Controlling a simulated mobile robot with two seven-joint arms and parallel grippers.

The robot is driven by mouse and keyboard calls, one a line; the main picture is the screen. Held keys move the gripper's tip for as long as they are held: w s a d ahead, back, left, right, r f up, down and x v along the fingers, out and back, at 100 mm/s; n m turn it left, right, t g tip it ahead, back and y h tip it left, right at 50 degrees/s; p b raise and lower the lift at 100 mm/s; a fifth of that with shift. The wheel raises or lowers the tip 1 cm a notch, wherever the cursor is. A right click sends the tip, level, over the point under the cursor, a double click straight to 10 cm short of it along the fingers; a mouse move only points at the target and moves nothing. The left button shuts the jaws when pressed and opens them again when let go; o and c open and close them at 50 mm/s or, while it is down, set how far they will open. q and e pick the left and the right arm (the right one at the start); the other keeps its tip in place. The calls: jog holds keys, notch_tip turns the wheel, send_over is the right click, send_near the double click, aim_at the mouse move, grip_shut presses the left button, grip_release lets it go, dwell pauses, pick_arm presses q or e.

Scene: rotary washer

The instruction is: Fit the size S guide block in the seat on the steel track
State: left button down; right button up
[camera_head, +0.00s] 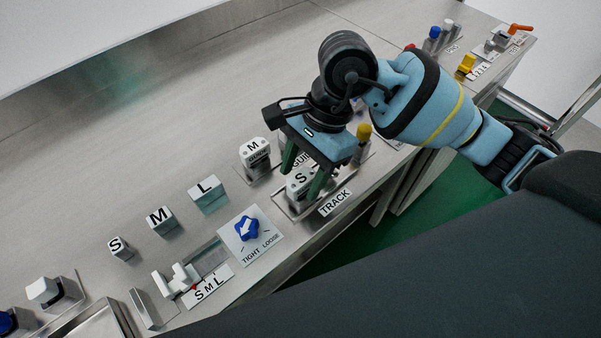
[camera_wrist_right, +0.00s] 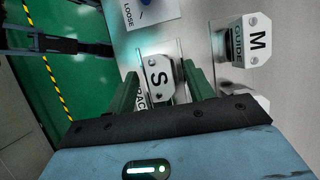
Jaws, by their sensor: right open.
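The size S guide block (camera_head: 298,184), a white-faced block marked S, stands at the steel track (camera_head: 283,209) behind the TRACK label (camera_head: 335,202). My right gripper (camera_head: 303,178) is above it, fingers pointing down, open with one green finger on each side of the block. In the right wrist view the S block (camera_wrist_right: 158,78) shows between the fingers of the gripper (camera_wrist_right: 163,85), with a gap visible at its sides. The fingers hide part of the block and track, so I cannot tell how deep it sits. My left gripper is not in view.
The M guide block (camera_head: 255,153) stands close by at the left, also in the right wrist view (camera_wrist_right: 247,42). A blue TIGHT/LOOSE knob (camera_head: 246,229) is nearer the front edge. Loose S (camera_head: 121,248), M (camera_head: 160,220) and L (camera_head: 208,195) blocks stand further left. The back of the bench is clear.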

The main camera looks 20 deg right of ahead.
jog(key=s+v, duration=0.1)
jog(key=v, duration=0.5)
jog(key=shift+w+d+r, duration=0.2)
jog(key=shift+w+r, duration=0.25)
jog(key=shift+w, duration=0.05)
jog(key=shift+f, duration=0.1)
